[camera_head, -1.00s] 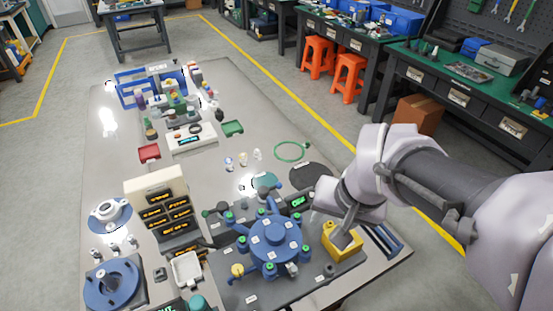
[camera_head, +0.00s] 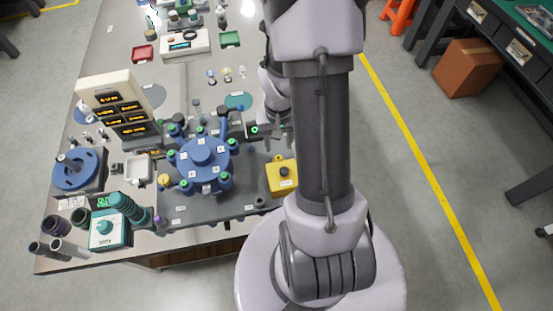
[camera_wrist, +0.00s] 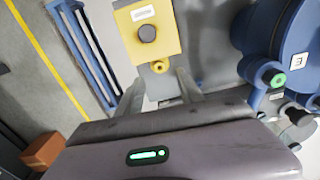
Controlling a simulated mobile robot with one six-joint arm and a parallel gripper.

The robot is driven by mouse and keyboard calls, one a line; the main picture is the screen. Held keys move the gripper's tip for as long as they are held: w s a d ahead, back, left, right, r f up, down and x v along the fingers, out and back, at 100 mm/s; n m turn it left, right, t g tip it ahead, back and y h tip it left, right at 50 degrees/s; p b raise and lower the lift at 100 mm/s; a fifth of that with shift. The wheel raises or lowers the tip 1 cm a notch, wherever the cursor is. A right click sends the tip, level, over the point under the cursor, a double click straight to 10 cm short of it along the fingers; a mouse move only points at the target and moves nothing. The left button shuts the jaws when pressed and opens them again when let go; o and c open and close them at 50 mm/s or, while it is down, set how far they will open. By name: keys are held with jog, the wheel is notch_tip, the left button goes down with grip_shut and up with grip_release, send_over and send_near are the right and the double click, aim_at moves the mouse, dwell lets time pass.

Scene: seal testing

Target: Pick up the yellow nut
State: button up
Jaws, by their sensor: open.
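A small yellow ring-like piece (camera_wrist: 159,67), which looks like the nut, shows at the near edge of a yellow block (camera_wrist: 168,40) in the wrist view. I cannot tell whether it is fixed to the block. Another small yellow round piece (camera_head: 164,180) sits at the carousel's left.
The blue carousel (camera_head: 203,152) with several green-ended arms stands close to the block; it also shows in the wrist view (camera_wrist: 290,45). Blue rails (camera_wrist: 85,50) lie on the block's other side. A display unit (camera_head: 118,95) and teal device (camera_head: 108,230) stand left.

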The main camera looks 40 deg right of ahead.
aim_at(279, 159)
jog(key=f+b, duration=0.1)
jog(key=f, duration=0.1)
jog(key=f+b, duration=0.1)
jog(key=f, duration=0.2)
jog(key=f+b, duration=0.1)
jog(key=f, duration=0.1)
jog(key=shift+w+d+f, duration=0.25)
jog(key=shift+f, duration=0.05)
jog(key=shift+r, duration=0.15)
grip_shut()
